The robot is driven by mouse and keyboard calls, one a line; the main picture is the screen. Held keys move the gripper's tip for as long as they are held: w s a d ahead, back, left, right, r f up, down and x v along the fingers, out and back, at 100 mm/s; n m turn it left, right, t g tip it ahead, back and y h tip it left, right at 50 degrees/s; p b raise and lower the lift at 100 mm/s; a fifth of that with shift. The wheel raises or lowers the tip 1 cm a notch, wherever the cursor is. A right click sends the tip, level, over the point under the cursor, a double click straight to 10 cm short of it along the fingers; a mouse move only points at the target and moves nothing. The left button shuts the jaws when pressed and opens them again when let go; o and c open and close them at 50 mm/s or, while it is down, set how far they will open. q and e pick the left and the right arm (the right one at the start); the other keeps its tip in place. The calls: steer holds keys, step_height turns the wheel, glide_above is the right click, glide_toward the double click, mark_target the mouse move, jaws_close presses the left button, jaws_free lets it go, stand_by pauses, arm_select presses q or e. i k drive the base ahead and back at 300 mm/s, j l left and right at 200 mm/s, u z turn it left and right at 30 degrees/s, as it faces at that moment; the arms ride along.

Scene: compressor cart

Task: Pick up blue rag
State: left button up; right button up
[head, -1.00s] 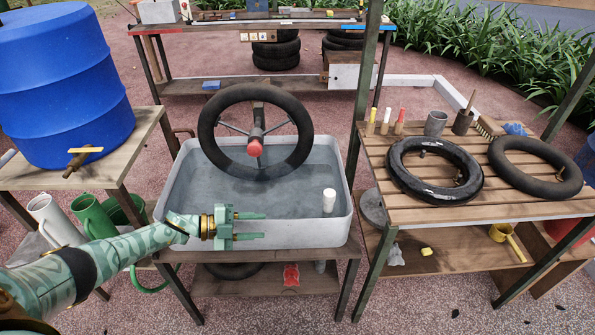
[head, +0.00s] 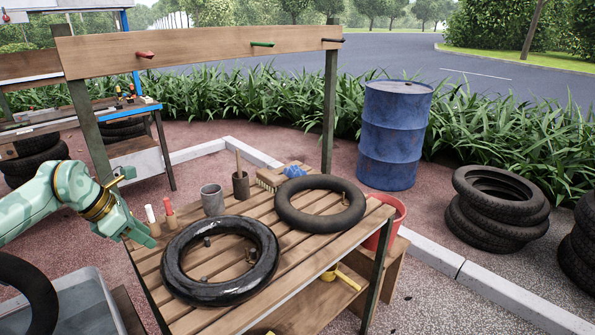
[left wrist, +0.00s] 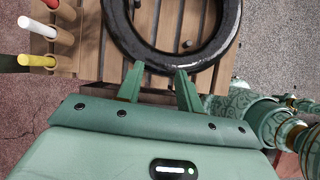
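The blue rag (head: 295,171) is a small crumpled cloth at the back of the slatted wooden table (head: 178,285), against a brush (head: 270,179) and behind the right-hand tyre. My left gripper (head: 140,205) is at the table's left end in the head view, well left of the rag. It is open, with nothing between its fingers. In the left wrist view its two fingers (left wrist: 159,85) stand apart, pointing at the near black tyre. The rag does not show in the left wrist view. My right gripper is not in view.
A shiny black tyre (head: 176,262) and a duller tyre (head: 292,213) lie on the table. A grey cup (head: 212,200), a dark pot (head: 241,186) and marker-like sticks (head: 169,212) stand along the back edge. An overhead board (head: 200,52) on posts spans behind.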

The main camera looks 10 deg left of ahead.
mark_target(294, 170)
steer(key=i+l+z, duration=0.25)
steer(key=i, duration=0.3)
steer(key=i+z, duration=0.25)
steer(key=i, duration=0.25)
steer(key=i+l+u, duration=0.15)
steer(key=i+u, duration=0.15)
steer(key=i, duration=0.2)
steer(key=i+l+u, duration=0.3)
steer(key=i, duration=0.15)
